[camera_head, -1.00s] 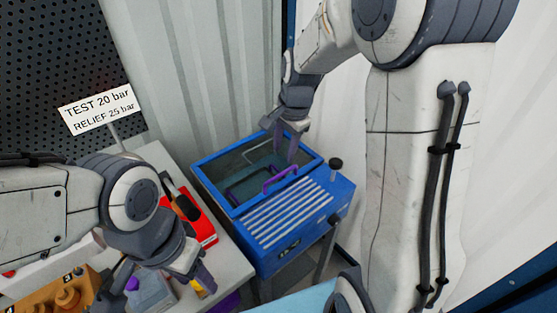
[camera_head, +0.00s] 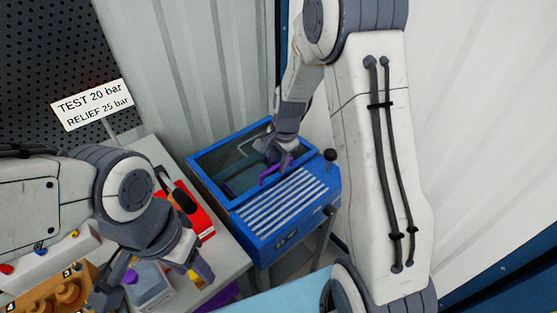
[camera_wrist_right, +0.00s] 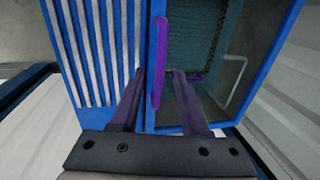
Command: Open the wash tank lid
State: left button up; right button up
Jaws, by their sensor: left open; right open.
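The blue wash tank (camera_head: 297,230) stands beyond the bench, with white slats on its near part. Its lid (camera_head: 207,165) is a blue-framed, see-through panel that appears to lie flat, with a teal interior showing beneath. A purple handle (camera_head: 268,181) is at the lid's slatted-side edge; it also shows in the right wrist view (camera_wrist_right: 157,85). My right gripper (camera_wrist_right: 158,74) is open, its fingers on either side of the handle in that view; I cannot tell whether they touch it. My left gripper (camera_head: 155,278) is open and empty above the bench.
A red case (camera_head: 203,222) and a grey container (camera_head: 150,283) sit on the bench near my left gripper. A sign (camera_head: 92,105) stands at the back. A black knob (camera_head: 330,155) rises at the tank's right corner. A corrugated wall is close behind.

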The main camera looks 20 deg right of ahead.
grip_shut()
jog(key=shift+w+r, duration=0.1)
dwell(1.2)
